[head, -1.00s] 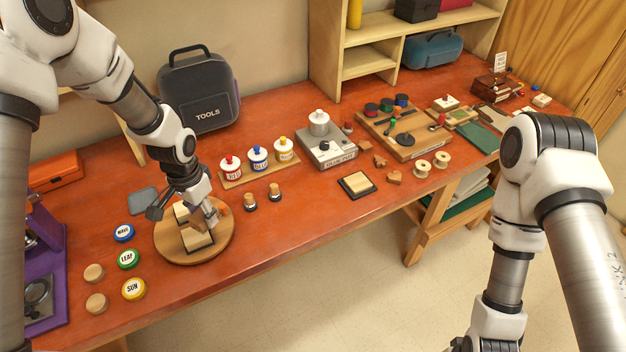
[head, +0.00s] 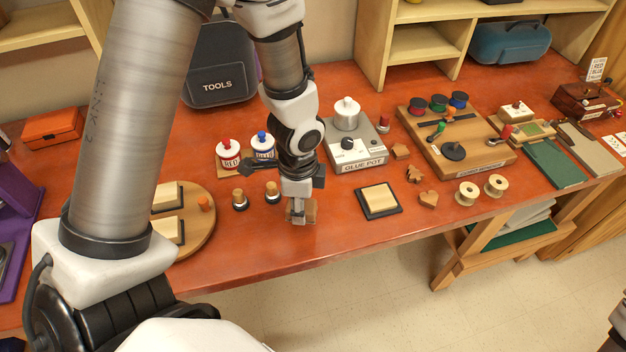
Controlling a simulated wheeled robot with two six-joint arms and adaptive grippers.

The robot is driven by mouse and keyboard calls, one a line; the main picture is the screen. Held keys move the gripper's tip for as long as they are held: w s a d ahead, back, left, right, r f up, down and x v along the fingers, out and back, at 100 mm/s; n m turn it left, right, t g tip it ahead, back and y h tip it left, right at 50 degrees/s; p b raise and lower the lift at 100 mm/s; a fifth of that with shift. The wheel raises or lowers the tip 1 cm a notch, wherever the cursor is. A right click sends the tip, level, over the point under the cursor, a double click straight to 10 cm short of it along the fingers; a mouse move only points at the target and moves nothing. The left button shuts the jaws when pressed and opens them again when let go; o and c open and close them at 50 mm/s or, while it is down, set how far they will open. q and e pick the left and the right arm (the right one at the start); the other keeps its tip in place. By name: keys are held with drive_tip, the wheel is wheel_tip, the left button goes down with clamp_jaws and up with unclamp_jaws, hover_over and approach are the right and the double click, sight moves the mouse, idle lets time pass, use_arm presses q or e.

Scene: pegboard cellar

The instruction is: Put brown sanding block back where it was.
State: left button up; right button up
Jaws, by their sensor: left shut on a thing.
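My left gripper (head: 299,218) is shut on the brown sanding block (head: 312,212), just above or at the red tabletop; I cannot tell whether the block touches it. The fingers cover much of the block. To its left, the round wooden board (head: 203,232) carries two pale blocks with dark bases (head: 168,228) and an orange piece (head: 203,203); my arm hides its left part. To the gripper's right, a dark square pad (head: 392,211) has a tan top.
Two cork-topped bottles (head: 239,200) stand close to the gripper's left. Behind are paint jars (head: 229,155) and the glue pot (head: 350,153). Wooden shapes (head: 428,199) and spools (head: 466,193) lie at the right. The table's front edge is near; bare tabletop lies around the gripper.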

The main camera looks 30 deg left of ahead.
use_arm(q)
drive_tip(key=w+a, duration=0.1)
drive_tip(key=w, duration=0.1)
drive_tip(key=w+a, duration=0.1)
drive_tip(key=w, duration=0.2)
drive_tip(key=w+a+f, duration=0.1)
drive_tip(key=w, duration=0.2)
drive_tip(key=shift+w+a+p, duration=0.1)
drive_tip(key=shift+w+p, duration=0.15)
drive_tip(key=shift+p, duration=0.15)
drive_tip(key=shift+w+a+f, duration=0.1)
drive_tip(key=shift+w+a, duration=0.15)
wheel_tip(320, 180, down, 4)
drive_tip(key=b, duration=0.4)
drive_tip(key=shift+s+d+r, duration=0.15)
drive_tip(key=shift+r, duration=0.05)
drive_tip(key=shift+w+r, duration=0.1)
drive_tip(key=shift+w, duration=0.15)
drive_tip(key=shift+c, duration=0.4)
drive_tip(key=shift+s, duration=0.15)
use_arm(e)
drive_tip(key=f, duration=0.4)
drive_tip(key=shift+w+a, duration=0.2)
drive_tip(key=shift+w, duration=0.15)
use_arm(q)
drive_tip(key=o, duration=0.8)
drive_tip(key=shift+c, duration=0.2)
drive_tip(key=o, duration=0.3)
drive_tip(key=shift+o, duration=0.2)
